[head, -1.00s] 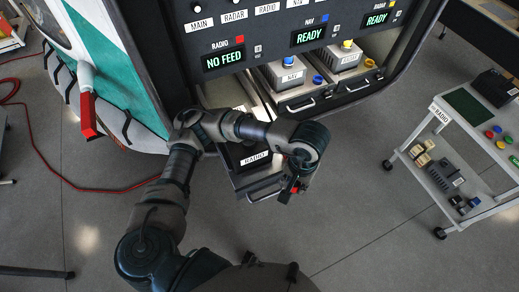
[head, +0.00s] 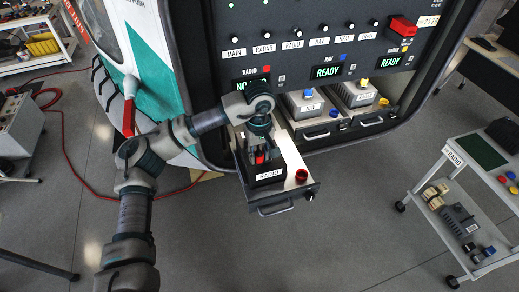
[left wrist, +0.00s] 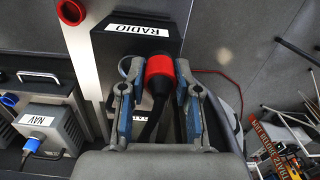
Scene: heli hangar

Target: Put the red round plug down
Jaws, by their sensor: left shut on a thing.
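The red round plug (left wrist: 159,72), with a black cable, is between the two fingers of my left gripper (left wrist: 155,85) in the left wrist view. The gripper is shut on it. In the head view my left gripper (head: 258,150) points down over the RADIO unit in the pulled-out drawer, and the red plug (head: 260,158) shows small between its fingers. The dark unit labelled RADIO (left wrist: 135,38) lies behind the plug in the left wrist view. I cannot tell whether the plug touches it. My right gripper is not in view.
A red round fitting (head: 301,175) is on the drawer's (head: 310,190) front right, with bare metal around it. NAV unit (head: 304,103) and another drawer stand to the right. A red cable (head: 63,150) runs along the floor at left.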

